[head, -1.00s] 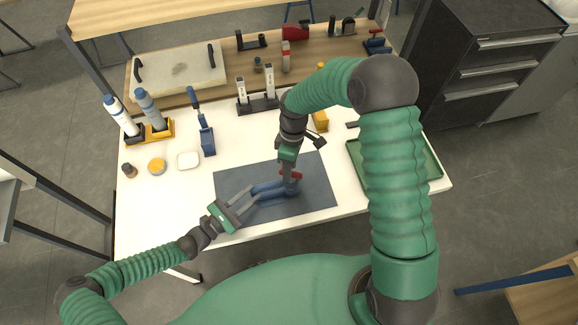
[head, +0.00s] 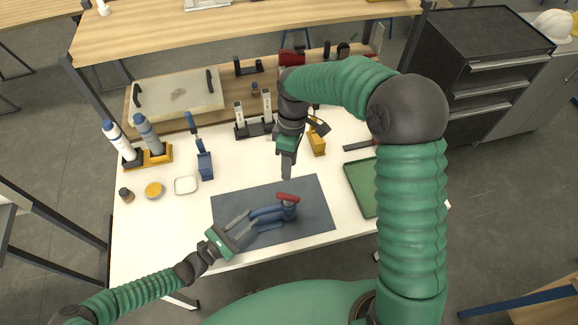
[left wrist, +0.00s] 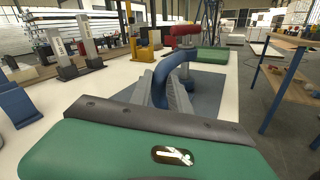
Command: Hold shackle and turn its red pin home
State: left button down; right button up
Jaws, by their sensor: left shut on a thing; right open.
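The blue shackle (head: 270,213) lies over the dark mat (head: 315,218) at the front of the table. The red pin (head: 288,198) sits at its right end, its bar lying across the top. My left gripper (head: 250,223) is shut on the rounded left part of the shackle. In the left wrist view the shackle (left wrist: 174,70) stands between the grey fingers, with the red pin (left wrist: 187,34) beyond it. My right gripper (head: 286,172) is open and empty, apart from the pin and just behind it in the head view. How deeply the pin is seated cannot be seen.
A green tray (head: 360,188) lies on the right, partly hidden by my right arm. Bottles (head: 150,132) stand at the back left.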

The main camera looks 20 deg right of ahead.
pick_arm(q)
jog(key=c, duration=1.1)
grip_release()
jog(key=shift+w+a, duration=0.1)
jog(key=shift+c, duration=0.2)
